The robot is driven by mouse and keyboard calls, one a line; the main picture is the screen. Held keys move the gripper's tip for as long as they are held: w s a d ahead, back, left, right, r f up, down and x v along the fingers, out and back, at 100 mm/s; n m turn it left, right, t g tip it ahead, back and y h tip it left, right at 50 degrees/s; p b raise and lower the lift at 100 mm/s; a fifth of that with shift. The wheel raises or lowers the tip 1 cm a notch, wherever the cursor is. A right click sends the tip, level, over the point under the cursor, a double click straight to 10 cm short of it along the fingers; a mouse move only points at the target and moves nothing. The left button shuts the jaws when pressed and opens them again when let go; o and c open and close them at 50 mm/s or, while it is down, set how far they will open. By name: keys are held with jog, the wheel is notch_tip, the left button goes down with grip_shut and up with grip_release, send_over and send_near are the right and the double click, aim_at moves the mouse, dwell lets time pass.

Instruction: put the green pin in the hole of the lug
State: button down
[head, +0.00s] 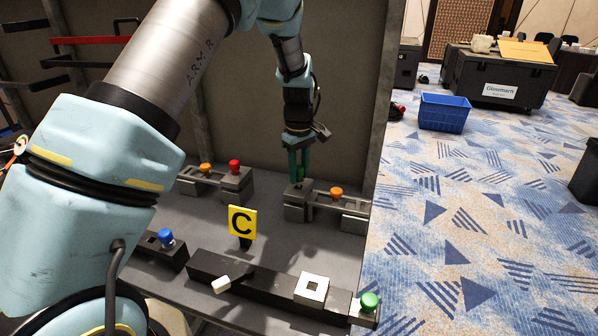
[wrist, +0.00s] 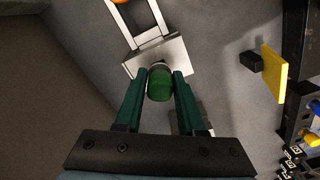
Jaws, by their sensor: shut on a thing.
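My gripper (head: 299,160) points down at the back of the bench, its two dark green fingers shut on a green pin (wrist: 159,86). In the wrist view the fingertips (wrist: 160,72) clasp the pin from both sides. The pin's rounded green head faces the camera, and its lower end is hidden. Directly below is the grey block of the lug (head: 297,206), at the left end of a rail bracket. It also shows in the wrist view (wrist: 175,53), partly covered by the pin. The hole is hidden, and I cannot tell whether the pin's tip is inside it.
An orange knob (head: 336,192) stands on the bracket just right of my gripper. A similar bracket with orange and red knobs (head: 234,167) is to the left. A yellow "C" sign (head: 242,221) stands in front.

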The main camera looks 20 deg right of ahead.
jog(key=shift+f, duration=0.4)
jog(key=shift+f+b, duration=0.35)
jog(key=shift+c, duration=2.2)
grip_release()
jog(key=shift+o, duration=0.4)
jog(key=o, duration=0.4)
jog(key=shift+c, duration=0.2)
